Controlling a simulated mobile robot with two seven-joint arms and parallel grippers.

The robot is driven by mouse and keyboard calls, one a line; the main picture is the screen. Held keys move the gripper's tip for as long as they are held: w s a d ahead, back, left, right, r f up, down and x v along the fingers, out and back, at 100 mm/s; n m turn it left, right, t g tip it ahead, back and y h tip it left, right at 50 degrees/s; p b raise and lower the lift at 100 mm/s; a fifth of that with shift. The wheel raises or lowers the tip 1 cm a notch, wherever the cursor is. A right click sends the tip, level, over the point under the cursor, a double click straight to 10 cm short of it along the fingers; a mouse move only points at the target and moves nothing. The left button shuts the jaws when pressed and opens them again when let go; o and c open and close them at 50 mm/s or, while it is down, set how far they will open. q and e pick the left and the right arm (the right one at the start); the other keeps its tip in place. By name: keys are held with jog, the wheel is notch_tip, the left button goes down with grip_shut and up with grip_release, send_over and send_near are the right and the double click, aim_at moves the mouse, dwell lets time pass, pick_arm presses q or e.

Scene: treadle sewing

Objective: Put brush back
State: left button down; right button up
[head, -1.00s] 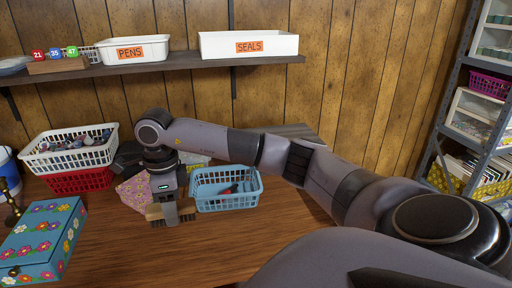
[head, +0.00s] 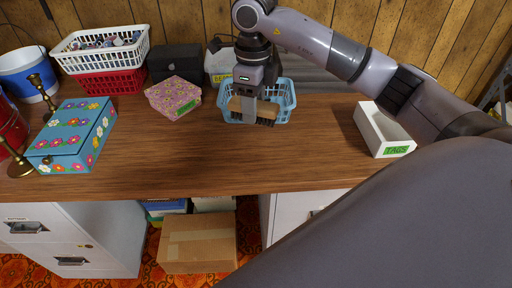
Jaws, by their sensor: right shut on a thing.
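My right gripper (head: 249,112) is shut on a brush (head: 236,104) with a wooden back and dark bristles pointing down. It holds the brush at the light blue plastic basket (head: 285,110), and the brush covers part of the basket's front. I cannot tell whether the brush is inside the basket, above it or just in front of it. The gripper and brush hide much of the basket's inside. My left gripper is out of view.
A pink flowered box (head: 173,97) stands left of the basket, with a black box (head: 175,62) behind it. A white TAGS box (head: 383,132) is to the right. A blue flowered box (head: 73,135) and brass candlesticks are at left. The front of the wooden table (head: 210,160) is clear.

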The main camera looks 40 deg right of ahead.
aim_at(254, 158)
notch_tip(254, 158, down, 13)
jog(key=shift+r, duration=0.1)
dwell(0.3)
jog(key=shift+f+b, duration=0.25)
jog(key=shift+b, duration=0.05)
jog(key=o, duration=1)
jog(key=shift+r, duration=0.1)
jog(key=shift+r+p, duration=0.2)
jog(key=shift+p, duration=0.1)
notch_tip(254, 158, up, 12)
jog(key=shift+f, duration=0.1)
